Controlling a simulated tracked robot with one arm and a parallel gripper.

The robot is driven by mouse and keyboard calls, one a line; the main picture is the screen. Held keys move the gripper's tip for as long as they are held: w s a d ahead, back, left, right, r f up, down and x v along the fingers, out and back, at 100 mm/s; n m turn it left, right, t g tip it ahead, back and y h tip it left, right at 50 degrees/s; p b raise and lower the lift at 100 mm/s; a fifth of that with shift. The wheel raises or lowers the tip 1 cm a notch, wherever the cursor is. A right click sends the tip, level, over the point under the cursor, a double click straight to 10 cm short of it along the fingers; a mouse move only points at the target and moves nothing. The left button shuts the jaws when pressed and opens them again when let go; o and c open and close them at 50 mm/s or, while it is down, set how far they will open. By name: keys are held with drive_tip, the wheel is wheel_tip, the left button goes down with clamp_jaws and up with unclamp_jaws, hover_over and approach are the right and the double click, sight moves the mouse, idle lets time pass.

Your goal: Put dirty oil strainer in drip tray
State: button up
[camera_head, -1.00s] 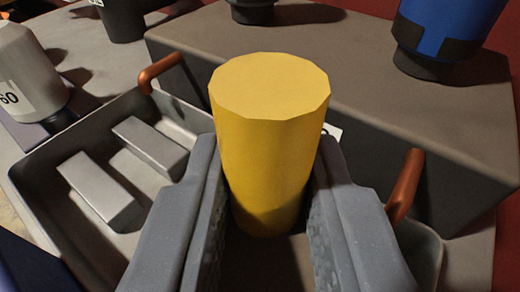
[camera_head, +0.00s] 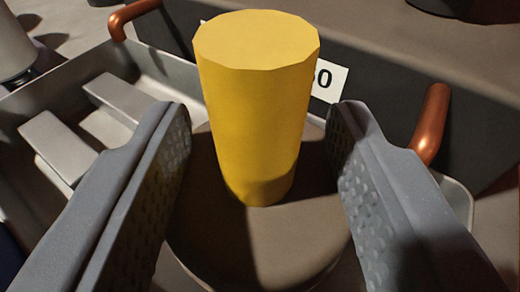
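The strainer shows a yellow twelve-sided upright handle (camera_head: 255,110) on a wide round brown base (camera_head: 230,240). It stands in the right part of the grey drip tray (camera_head: 165,75), which has copper handles. The base appears to rest in the tray, but its underside is hidden. My gripper (camera_head: 262,118) is open, with one finger on each side of the yellow handle and a visible gap on both sides. The fingers hide parts of the base and of the tray.
Two pale bars (camera_head: 65,145) lie across the tray's left part. A dark grey block (camera_head: 385,85) with a partly hidden number label (camera_head: 325,82) stands behind the tray. A grey canister (camera_head: 12,45) stands at the far left.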

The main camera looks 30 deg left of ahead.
drive_tip(key=shift+r, duration=0.1)
drive_tip(key=shift+s+d+r, duration=0.15)
drive_tip(key=shift+s+d, duration=0.1)
drive_tip(key=shift+s, duration=0.25)
drive_tip(key=p+v, duration=0.2)
drive_tip(key=v, duration=0.9)
drive_tip(key=shift+p, duration=0.3)
drive_tip(key=shift+a, duration=0.1)
